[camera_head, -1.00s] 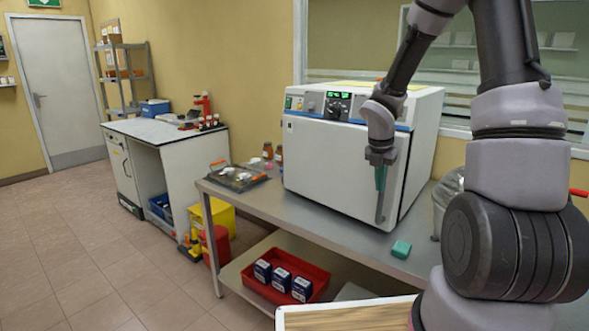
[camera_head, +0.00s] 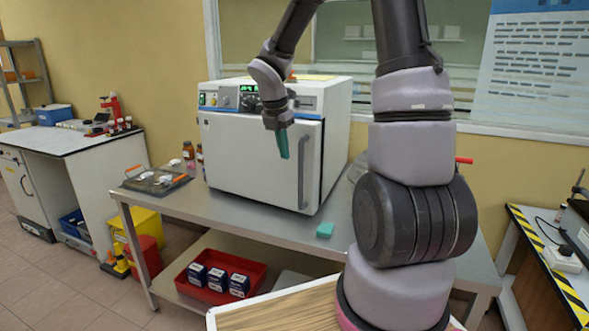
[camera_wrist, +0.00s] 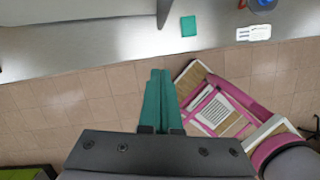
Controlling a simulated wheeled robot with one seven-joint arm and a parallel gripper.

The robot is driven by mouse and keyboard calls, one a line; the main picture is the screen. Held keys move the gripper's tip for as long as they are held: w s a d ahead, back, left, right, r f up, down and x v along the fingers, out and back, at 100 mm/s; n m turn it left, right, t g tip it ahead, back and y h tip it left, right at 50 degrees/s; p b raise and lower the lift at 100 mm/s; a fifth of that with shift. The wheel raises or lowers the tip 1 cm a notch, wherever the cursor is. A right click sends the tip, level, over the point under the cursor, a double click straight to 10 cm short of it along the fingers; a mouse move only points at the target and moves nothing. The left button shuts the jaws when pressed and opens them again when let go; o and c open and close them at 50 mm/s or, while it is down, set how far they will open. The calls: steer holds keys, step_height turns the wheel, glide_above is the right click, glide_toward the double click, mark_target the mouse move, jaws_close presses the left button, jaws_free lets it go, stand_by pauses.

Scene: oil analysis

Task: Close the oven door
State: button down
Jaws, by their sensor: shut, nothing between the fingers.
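The oven (camera_head: 262,145) is a white box with a blue-trimmed control strip, standing on a steel table. Its white door (camera_head: 245,160) appears flush with the front in the head view, with a grey vertical handle (camera_head: 302,172) near its right edge. My gripper (camera_head: 283,152) is in front of the door, left of the handle and apart from it, with its teal fingers pointing down. In the wrist view my gripper (camera_wrist: 158,85) has its fingers together and empty, and the lower edge of the oven shows at the top.
A small teal block (camera_head: 325,230) lies on the steel table (camera_head: 265,226) in front of the oven. A tray with orange handles (camera_head: 155,179) and brown bottles stand to the left. A red bin (camera_head: 222,288) with boxes is on the lower shelf.

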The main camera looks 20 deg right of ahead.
mark_target(301, 171)
steer(key=w+d+f, duration=0.4)
steer(key=f, duration=0.6)
steer(key=shift+d+f+m, duration=0.15)
steer(key=shift+d+m, duration=0.25)
steer(key=shift+d, duration=0.1)
steer(key=w+d, duration=0.2)
steer(key=shift+d, duration=0.4)
